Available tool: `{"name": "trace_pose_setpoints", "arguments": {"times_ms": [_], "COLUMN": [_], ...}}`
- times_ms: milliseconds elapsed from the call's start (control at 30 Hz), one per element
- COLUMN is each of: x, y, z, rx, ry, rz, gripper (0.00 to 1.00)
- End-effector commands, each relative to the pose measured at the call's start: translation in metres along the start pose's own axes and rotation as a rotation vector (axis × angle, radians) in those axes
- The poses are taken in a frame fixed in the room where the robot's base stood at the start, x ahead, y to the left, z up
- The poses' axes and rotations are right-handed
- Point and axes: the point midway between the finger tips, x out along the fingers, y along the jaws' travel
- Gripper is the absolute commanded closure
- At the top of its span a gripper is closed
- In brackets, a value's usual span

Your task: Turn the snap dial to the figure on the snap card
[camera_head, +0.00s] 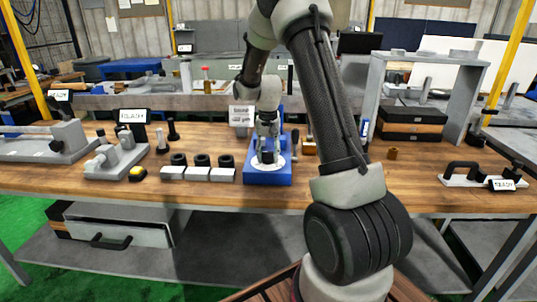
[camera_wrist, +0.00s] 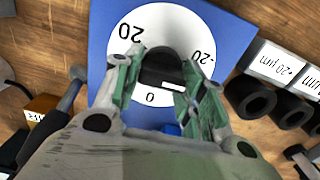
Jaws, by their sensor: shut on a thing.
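The snap dial has a white face with the figures 20, 0 and -20 (camera_wrist: 147,22) on a blue base (camera_head: 267,180). Its black knob (camera_wrist: 160,66) stands in the middle, with a white mark on its lower right side, near the 0 in the wrist view. My gripper (camera_wrist: 160,80) is shut on the knob, a finger on each side; in the head view my gripper (camera_head: 267,140) comes down over the dial from above. The snap card (camera_head: 241,115) stands behind the dial at the left, partly hidden by my arm; its figure is too small to read.
Black rings on white blocks (camera_head: 198,172) stand left of the dial; one label (camera_wrist: 275,65) in the wrist view reads 20 µm. A small wooden block (camera_head: 309,146) stands close right of the base. Grey fixtures (camera_head: 115,160) are farther left.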

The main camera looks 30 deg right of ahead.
Motion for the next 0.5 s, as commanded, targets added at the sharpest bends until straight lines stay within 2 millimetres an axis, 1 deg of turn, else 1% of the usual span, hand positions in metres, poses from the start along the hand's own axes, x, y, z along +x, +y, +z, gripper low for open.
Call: {"name": "trace_pose_setpoints", "arguments": {"times_ms": [200, 500], "x": [-0.0006, -0.0007], "y": [-0.0015, -0.0026], "z": [-0.0005, -0.0002], "rx": [-0.193, -0.394], "ry": [0.002, 0.002], "rz": [0.0, 0.0], "gripper": [0.83, 0.83]}}
